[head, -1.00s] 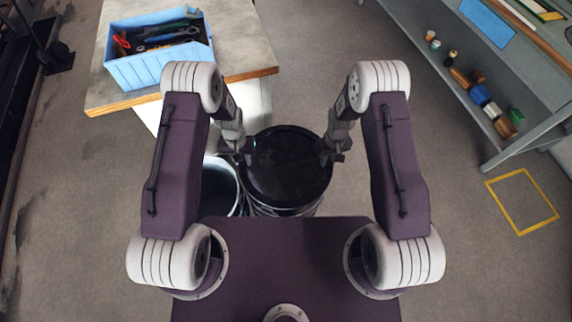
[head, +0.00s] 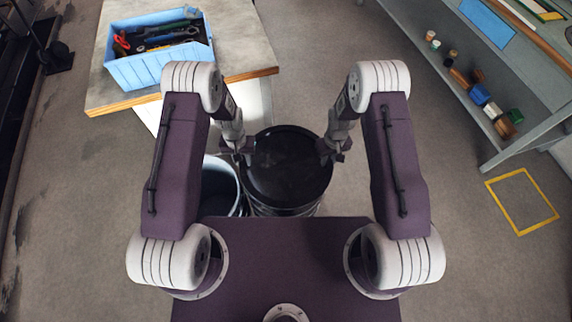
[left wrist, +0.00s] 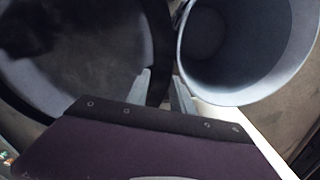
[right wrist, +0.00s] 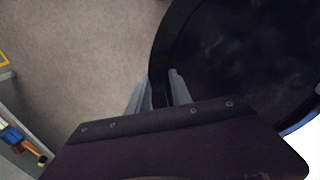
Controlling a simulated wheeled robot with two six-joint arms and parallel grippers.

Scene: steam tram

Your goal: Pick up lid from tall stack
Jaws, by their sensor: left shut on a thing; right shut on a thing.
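The lid (head: 288,168) is a round black disc on top of a dark drum-like stack in front of my base. My left gripper (head: 248,155) is at the lid's left rim and my right gripper (head: 325,155) is at its right rim. In the left wrist view the fingers (left wrist: 163,92) are shut on the lid's dark rim (left wrist: 160,40). In the right wrist view the fingers (right wrist: 160,92) are shut on the rim of the black lid (right wrist: 240,65). Most of the stack below is hidden by the lid and my base.
A pale blue-grey bucket (head: 218,190) stands close to the left of the stack and shows in the left wrist view (left wrist: 245,45). A table with a blue tool crate (head: 160,70) is behind left. A grey shelf (head: 440,75) is at right. Floor right of the stack is free.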

